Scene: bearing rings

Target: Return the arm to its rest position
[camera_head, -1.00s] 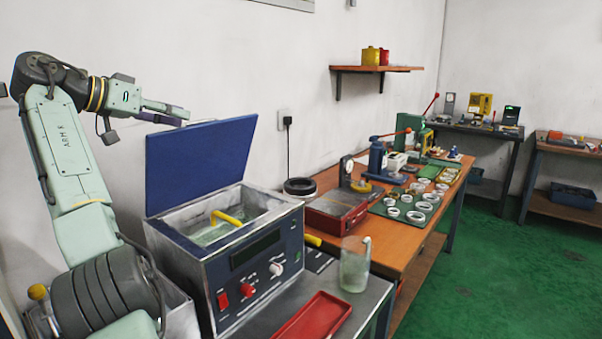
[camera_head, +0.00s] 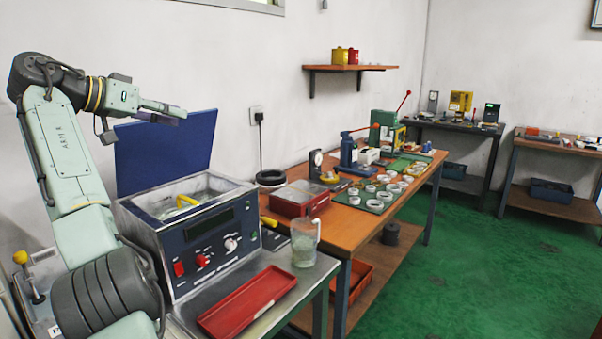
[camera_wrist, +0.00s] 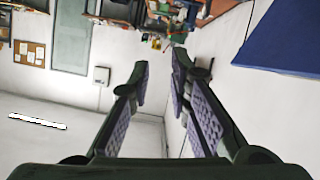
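My arm (camera_head: 65,150) is raised at the left of the head view, bent at a high elbow. My gripper (camera_head: 180,112) points right, in front of the wall and near the top of the raised blue lid (camera_head: 165,160). In the wrist view my gripper (camera_wrist: 160,68) shows two dark fingers with purple-grey pads. The fingers stand apart with only the background between them, so it is open and empty.
The ultrasonic-style bath (camera_head: 215,245) with its lid up stands close to my arm. A red tray (camera_head: 248,302) and a glass jug (camera_head: 304,243) stand beside it. A wooden bench (camera_head: 345,232) holds several rings (camera_head: 376,205). The green floor (camera_head: 480,275) at right is clear.

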